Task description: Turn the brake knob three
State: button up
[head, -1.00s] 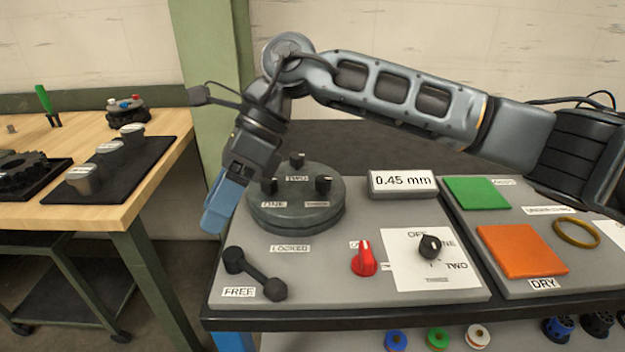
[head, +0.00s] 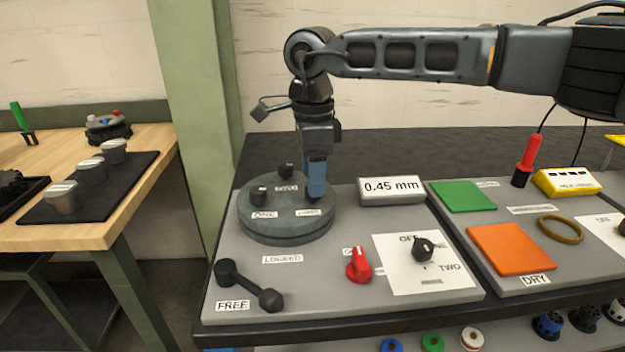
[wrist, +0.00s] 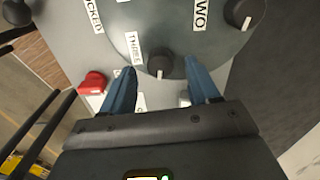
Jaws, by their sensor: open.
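The round grey brake disc (head: 262,222) sits at the back left of the grey panel and carries three black knobs. Knob one (head: 259,196) and knob two (head: 286,171) show in the head view. Brake knob three (wrist: 161,63), labelled THREE, is black with a pale pointer mark; in the head view my gripper hides it. My gripper (wrist: 160,84) is open, pointing down at knob three. In the wrist view its blue fingers stand on either side of the knob, apart from it. In the head view the blue fingers (head: 316,180) are over the disc's right side.
A 0.45 mm display (head: 391,190) stands right of the disc. A red selector knob (head: 358,265), a black dial (head: 423,249) and a black lever (head: 250,287) by FREE are on the panel. Green (head: 463,196) and orange (head: 517,250) pads lie further right.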

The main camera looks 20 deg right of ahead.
jog(key=shift+f, duration=0.95)
jog(key=c, duration=1)
